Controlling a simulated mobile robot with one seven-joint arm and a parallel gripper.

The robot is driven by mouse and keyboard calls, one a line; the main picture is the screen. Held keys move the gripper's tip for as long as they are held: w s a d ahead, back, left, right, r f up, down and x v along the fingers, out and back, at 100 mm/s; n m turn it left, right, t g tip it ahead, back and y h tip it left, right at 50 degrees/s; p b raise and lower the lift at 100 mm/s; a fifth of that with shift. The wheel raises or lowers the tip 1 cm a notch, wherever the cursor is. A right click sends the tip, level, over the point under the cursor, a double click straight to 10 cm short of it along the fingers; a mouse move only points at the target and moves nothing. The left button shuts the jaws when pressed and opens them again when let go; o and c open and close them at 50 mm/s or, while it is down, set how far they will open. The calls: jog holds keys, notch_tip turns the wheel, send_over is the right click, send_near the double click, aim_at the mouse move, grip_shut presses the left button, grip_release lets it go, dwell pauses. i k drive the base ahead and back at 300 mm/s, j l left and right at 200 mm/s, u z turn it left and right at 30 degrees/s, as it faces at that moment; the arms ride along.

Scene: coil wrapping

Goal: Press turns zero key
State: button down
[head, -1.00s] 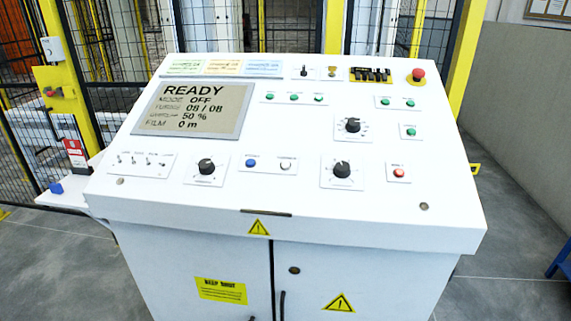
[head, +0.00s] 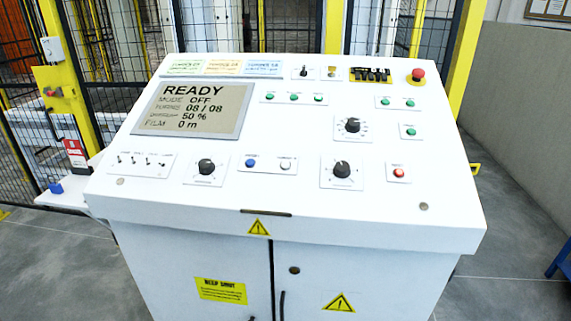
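A white sloped control console (head: 300,215) fills the middle of the head view. Its screen (head: 194,109) reads READY, MODE OFF, turns 08 / 08, 50 %, FILM 0 m. Below the screen, one plate carries a blue button (head: 250,163) and a white button (head: 285,164). The small labels above them are too blurred to read, so I cannot tell which is the turns zero key. My gripper is not in view, and nothing covers the panel.
Black knobs (head: 206,167), green buttons (head: 294,97), toggle switches (head: 141,163) and a lit orange-red button (head: 399,173) share the panel. A red mushroom button (head: 418,75) stands up at top right. A yellow-framed mesh fence (head: 110,45) is behind. Grey floor (head: 60,270) lies clear at left.

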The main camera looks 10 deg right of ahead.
aim_at(284, 165)
jog(key=i+l, duration=0.1)
jog(key=l, duration=0.35)
jog(key=i+l, duration=0.1)
jog(key=l, duration=0.3)
jog(key=i+l, duration=0.1)
jog(key=l, duration=0.35)
jog(key=i+l+u, duration=0.1)
jog(key=l, duration=0.35)
jog(key=u, duration=1.6)
